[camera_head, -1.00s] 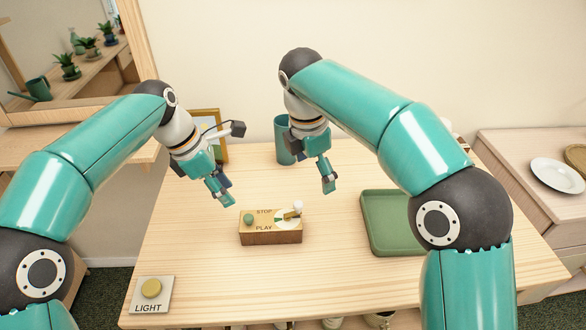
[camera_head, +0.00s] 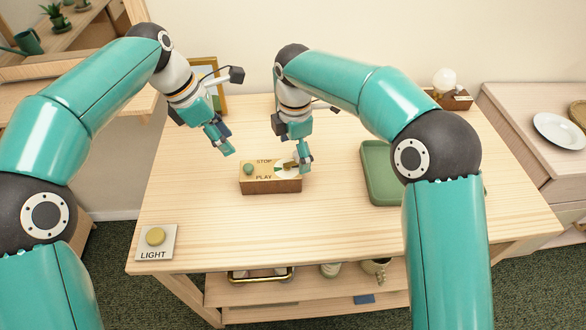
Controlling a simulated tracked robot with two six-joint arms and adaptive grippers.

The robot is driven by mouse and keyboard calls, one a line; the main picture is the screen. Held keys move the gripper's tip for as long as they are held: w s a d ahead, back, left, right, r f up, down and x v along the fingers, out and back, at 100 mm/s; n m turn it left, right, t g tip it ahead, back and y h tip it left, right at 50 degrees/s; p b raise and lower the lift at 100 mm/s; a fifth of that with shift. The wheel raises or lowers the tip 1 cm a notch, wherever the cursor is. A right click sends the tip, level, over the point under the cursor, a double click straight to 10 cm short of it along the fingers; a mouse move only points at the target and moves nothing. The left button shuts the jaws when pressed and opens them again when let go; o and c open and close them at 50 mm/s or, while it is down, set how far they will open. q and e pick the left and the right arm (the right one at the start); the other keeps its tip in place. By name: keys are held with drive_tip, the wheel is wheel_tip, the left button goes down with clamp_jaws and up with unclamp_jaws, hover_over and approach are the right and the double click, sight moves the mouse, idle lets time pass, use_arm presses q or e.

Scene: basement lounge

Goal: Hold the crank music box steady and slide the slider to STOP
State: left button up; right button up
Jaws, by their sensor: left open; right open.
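The crank music box (camera_head: 270,186) is a small wooden block on the table, with STOP at the far edge of its top and PLAY at the near edge. A round green knob (camera_head: 249,169) sits at its left end, between the heights of the two labels. A pale dial with a crank (camera_head: 287,168) is at its right end. My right gripper (camera_head: 305,164) is open at the box's right end and hides the crank's white tip; I cannot tell whether it touches. My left gripper (camera_head: 227,150) is open, behind and left of the box, apart from it.
A green tray (camera_head: 378,190) lies right of the box, partly behind my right arm. A LIGHT button plate (camera_head: 157,254) is at the table's front left. A picture frame (camera_head: 222,95) stands at the back. A lamp (camera_head: 445,82) is at the back right.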

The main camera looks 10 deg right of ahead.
sight(295, 163)
wheel_tip(295, 163, down, 7)
drive_tip(key=shift+r, duration=0.15)
